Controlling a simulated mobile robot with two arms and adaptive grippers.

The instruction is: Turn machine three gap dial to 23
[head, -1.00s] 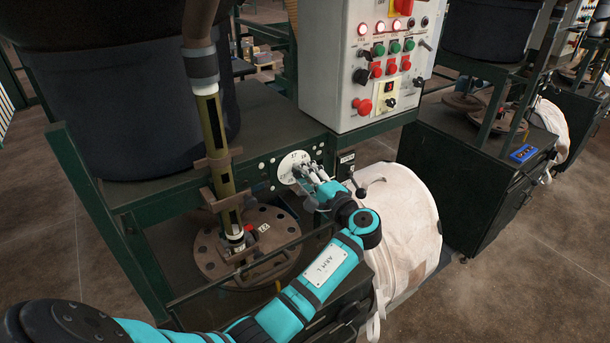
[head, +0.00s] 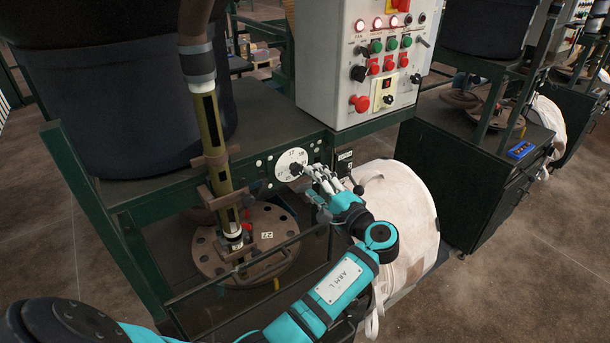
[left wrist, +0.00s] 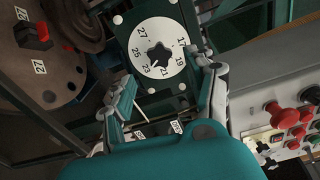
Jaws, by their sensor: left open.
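The gap dial is a round white plate (head: 291,164) with a dark knob at its centre, on the green frame rail. In the left wrist view the dial (left wrist: 175,72) shows numbers from 17 to 27 around a black lobed knob (left wrist: 158,55). The 23 and 21 lie on its lower side; which number is set I cannot tell. My left gripper (head: 313,175) is open and empty just right of the dial, apart from the knob. In the left wrist view its fingers (left wrist: 158,80) stand wide on either side of the dial. My right gripper is not in view.
A control box (head: 365,60) with buttons and lamps stands above right of the dial. A white bulk bag (head: 400,215) sits below it. A round brown flange (head: 270,265) and an upright tube (head: 212,130) are to the left. A similar machine (head: 470,170) stands at right.

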